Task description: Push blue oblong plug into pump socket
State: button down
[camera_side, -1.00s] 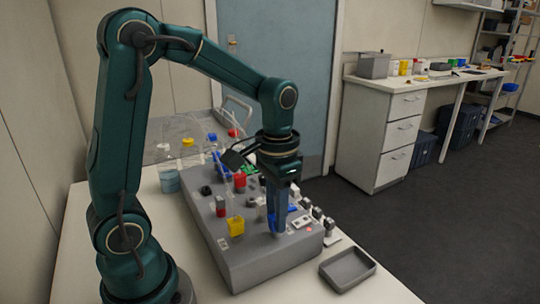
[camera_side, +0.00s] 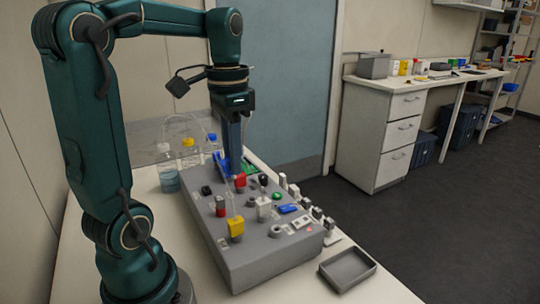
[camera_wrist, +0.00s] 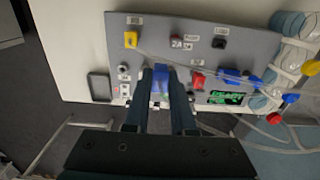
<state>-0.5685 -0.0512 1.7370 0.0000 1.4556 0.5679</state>
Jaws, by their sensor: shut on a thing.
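My gripper (camera_side: 232,172) is shut, fingers pointing down, over the back part of the grey panel (camera_side: 255,258). In the wrist view a blue oblong plug (camera_wrist: 160,75) shows between my fingers; in the side view I cannot make it out against the dark blue fingers. Another blue part (camera_wrist: 236,75) lies at the back of the panel beside the green display (camera_wrist: 225,98); it also shows in the side view (camera_side: 220,161), left of the fingers. I cannot tell which opening is the pump socket.
Bottles (camera_side: 169,172) with tubing stand behind. An empty grey tray (camera_side: 347,268) sits at the front right.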

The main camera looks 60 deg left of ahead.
jog(key=s+a+r, duration=0.1)
jog(key=a, duration=0.1)
send_over(252, 204)
jog(key=a, duration=0.1)
jog(key=shift+w+f, duration=0.15)
jog(key=shift+f, duration=4.05)
jog(key=shift+f, duration=1)
jog(key=c, duration=0.7)
grip_release()
